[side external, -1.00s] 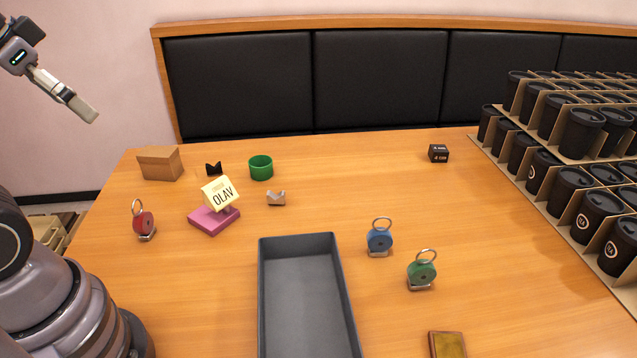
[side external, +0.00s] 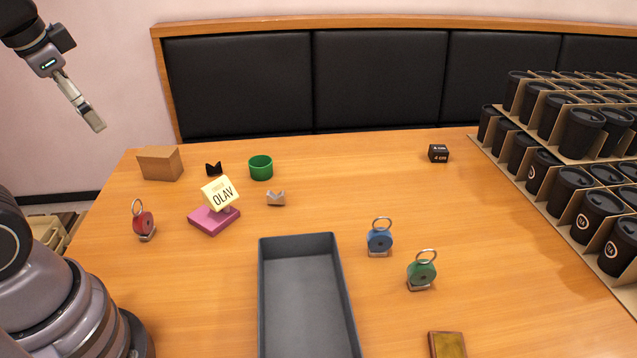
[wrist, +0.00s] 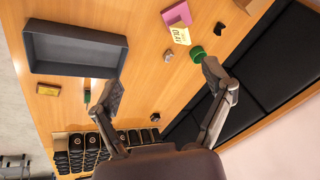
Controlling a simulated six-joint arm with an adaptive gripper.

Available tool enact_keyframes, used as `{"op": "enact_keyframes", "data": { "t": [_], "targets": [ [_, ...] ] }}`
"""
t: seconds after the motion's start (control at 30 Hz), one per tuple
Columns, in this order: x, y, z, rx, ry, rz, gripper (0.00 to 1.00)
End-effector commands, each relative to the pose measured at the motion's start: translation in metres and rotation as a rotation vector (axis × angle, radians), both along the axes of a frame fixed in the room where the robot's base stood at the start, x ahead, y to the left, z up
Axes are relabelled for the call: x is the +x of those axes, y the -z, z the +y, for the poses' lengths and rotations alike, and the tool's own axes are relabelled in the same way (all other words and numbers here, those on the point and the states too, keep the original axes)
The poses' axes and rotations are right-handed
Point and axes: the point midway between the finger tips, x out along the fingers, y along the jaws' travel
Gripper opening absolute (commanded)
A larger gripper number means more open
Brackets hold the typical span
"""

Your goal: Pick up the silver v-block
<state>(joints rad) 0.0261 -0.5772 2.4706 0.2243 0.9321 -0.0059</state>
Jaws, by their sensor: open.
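The silver v-block (side external: 276,198) sits on the wooden table with its notch up, in front of the green ring and right of the pink stand. In the wrist view it is a small block (wrist: 168,56) near the top, seen between the finger lines but well beyond them. My gripper (side external: 95,120) is high at the upper left in the side view, far from the v-block. In the wrist view the gripper (wrist: 162,83) has its two fingers wide apart with nothing between them.
A black v-block (side external: 214,169), green ring (side external: 261,168), cardboard box (side external: 160,163) and pink stand (side external: 214,220) with a sign are nearby. A grey tray (side external: 346,293) stands in front.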

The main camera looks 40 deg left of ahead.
Motion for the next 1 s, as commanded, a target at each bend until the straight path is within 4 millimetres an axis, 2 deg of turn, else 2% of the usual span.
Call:
{"op": "enact_keyframes", "data": {
  "t": [0.2,0.3,0.43,0.57,0.6,0.7,0.8,0.9,1.0],
  "targets": [
    [0.056,0.027,0.057,0.473,0.256,0.362,0.8],
    [0.093,0.039,0.076,0.692,0.415,0.499,0.8],
    [0.15,0.063,0.085,0.966,0.66,0.642,0.8],
    [0.21,0.104,0.074,1.219,0.948,0.73,0.8],
    [0.227,0.12,0.067,1.29,1.045,0.745,0.8],
    [0.262,0.166,0.044,1.444,1.281,0.753,0.8],
    [0.282,0.211,0.02,1.55,1.485,0.729,0.8],
    [0.291,0.244,0.0,1.614,1.631,0.695,0.8],
    [0.295,0.264,-0.011,1.645,1.713,0.667,0.8]
  ]
}}
